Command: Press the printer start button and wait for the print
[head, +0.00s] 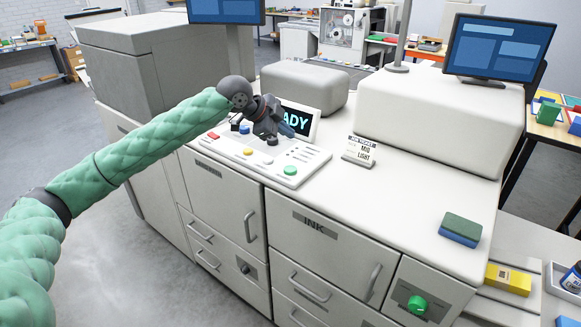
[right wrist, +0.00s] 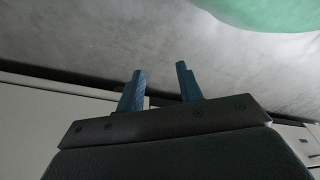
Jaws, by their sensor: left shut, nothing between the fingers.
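The printer (head: 330,200) is a long white machine with a control panel (head: 255,165) on its top. The panel carries a green button (head: 290,170), a yellow button, a red button, blue and dark knobs. A display (head: 298,119) behind it shows cyan letters ending in "ADY"; my left gripper hides the rest. My left gripper (head: 284,129) is shut and empty, above the panel's back part, up and left of the green button. I cannot tell if it touches anything. My right gripper (right wrist: 160,76) is open and empty in the right wrist view, over grey floor.
A larger green round button (head: 418,304) sits on the printer's lower right front. A job ticket card (head: 360,151) stands right of the panel. A green and blue block (head: 460,230) lies on the top's right end. Two monitors (head: 497,49) stand behind. The top's front middle is clear.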

